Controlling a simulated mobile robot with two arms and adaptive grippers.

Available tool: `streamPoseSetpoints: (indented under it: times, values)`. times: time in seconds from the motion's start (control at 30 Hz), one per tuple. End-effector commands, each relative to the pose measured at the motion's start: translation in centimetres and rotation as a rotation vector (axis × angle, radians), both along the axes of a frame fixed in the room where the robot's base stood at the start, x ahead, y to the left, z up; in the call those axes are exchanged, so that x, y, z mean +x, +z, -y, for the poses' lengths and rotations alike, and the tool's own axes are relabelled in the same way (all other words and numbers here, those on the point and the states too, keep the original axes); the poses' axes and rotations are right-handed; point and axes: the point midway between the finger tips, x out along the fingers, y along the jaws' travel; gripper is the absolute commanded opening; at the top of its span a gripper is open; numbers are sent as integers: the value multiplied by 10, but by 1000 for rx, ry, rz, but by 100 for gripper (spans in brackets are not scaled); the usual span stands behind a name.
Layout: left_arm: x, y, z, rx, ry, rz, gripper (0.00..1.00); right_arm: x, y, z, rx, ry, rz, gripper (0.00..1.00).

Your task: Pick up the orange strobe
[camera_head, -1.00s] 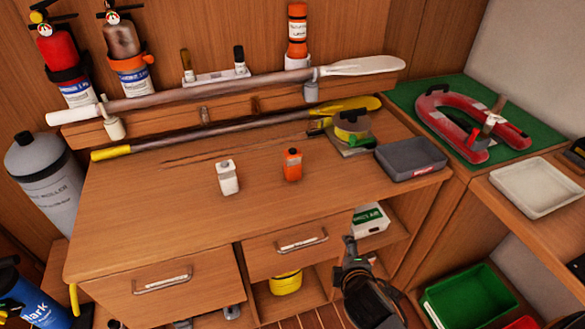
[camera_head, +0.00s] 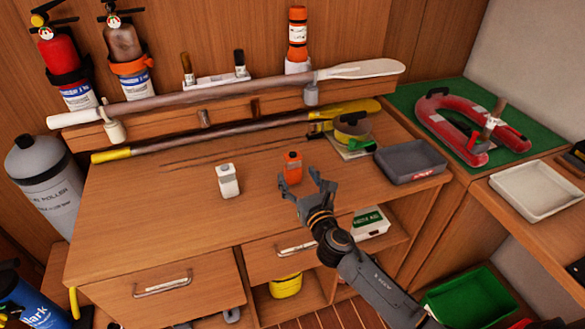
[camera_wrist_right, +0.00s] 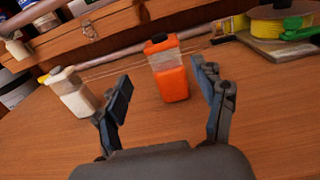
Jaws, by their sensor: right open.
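The orange strobe (camera_head: 292,168) stands upright on the wooden desk top, a small orange block with a clear upper part and a dark cap. In the right wrist view the strobe (camera_wrist_right: 171,75) stands beyond my right gripper and between the lines of its two fingers. My right gripper (camera_head: 307,188) is open and empty, just in front of the strobe and apart from it. The gripper's spread fingers (camera_wrist_right: 162,100) also show in the wrist view. My left gripper is not in view.
A white strobe-like block (camera_head: 228,181) stands left of the orange one. Behind lie a yellow-bladed paddle (camera_head: 235,127) and a yellow reel (camera_head: 351,127). A grey tray (camera_head: 411,161) sits to the right. The desk top's left part is clear.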

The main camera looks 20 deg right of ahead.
Motion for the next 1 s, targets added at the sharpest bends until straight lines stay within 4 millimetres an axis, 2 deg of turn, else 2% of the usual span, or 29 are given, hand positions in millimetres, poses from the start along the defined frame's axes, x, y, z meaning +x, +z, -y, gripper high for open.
streamPoseSetpoints:
  times: [0.27, 0.4, 0.53, 0.83, 0.87, 1.0]
  values:
    - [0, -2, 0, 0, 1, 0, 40, 22, -4, 1, 3, -1, 0, 70]
    - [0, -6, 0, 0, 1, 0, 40, 44, -12, 5, 4, -2, -1, 70]
    - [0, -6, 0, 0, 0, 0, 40, 60, -10, 5, 4, -1, 0, 70]
    - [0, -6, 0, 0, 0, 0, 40, 65, -10, 4, 3, 0, -1, 70]
    - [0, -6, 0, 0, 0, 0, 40, 65, -10, 4, 3, 0, -1, 66]
    - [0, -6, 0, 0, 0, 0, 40, 64, -10, 4, 3, 0, -1, 37]
